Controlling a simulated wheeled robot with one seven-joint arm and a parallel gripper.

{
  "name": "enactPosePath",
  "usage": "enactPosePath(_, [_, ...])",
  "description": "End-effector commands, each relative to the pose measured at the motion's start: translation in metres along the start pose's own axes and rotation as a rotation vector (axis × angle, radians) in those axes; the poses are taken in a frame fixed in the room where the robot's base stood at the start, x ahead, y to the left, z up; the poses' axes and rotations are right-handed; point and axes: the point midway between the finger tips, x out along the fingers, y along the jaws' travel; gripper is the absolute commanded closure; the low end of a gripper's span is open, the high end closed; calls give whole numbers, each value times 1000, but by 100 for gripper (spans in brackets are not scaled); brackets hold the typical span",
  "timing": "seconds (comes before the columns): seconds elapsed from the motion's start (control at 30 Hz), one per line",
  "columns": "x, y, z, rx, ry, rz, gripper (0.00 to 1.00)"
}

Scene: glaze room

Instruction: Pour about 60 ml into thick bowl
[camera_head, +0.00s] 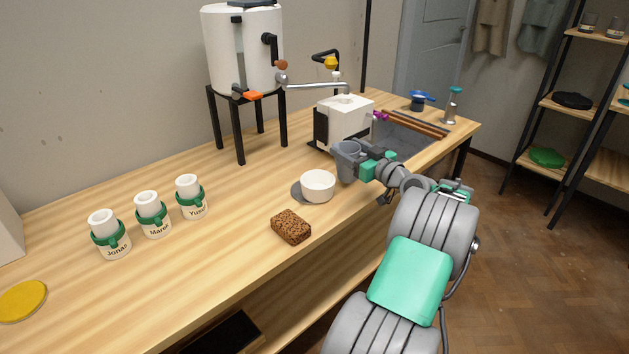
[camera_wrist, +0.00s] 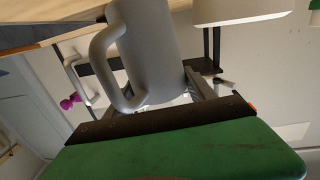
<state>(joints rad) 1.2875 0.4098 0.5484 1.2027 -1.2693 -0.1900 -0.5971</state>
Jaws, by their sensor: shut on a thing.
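A white thick-walled bowl (camera_head: 318,187) stands on the bench, with a grey disc (camera_head: 297,193) showing at its left. My gripper (camera_head: 368,168) is just right of and behind the bowl, shut on a grey handled jug (camera_head: 346,168). The jug's open top faces mostly upward in the head view; I cannot tell its exact tilt. It looks apart from the bowl. In the wrist view the jug (camera_wrist: 155,50) fills the upper middle, its handle to the left, and my gripper (camera_wrist: 195,95) is at its side. The jug's contents and any liquid in the bowl cannot be made out.
A brown sponge-like block (camera_head: 291,227) lies in front of the bowl. Three labelled white cups with green bands (camera_head: 153,214) stand left. A white tank (camera_head: 243,50) on black legs and a white machine (camera_head: 345,118) stand behind. Bench is clear between cups and bowl.

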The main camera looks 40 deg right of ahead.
Motion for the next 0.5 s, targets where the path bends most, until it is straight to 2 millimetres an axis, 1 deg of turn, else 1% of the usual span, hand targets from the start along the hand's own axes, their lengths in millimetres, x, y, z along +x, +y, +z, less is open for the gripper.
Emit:
enactPosePath(0.2, [2,-14,-2,-118,-7,-3,100])
enactPosePath(0.3, [2,-20,-12,-185,-12,-1,100])
enactPosePath(0.5, [2,-33,-23,-312,-23,-1,100])
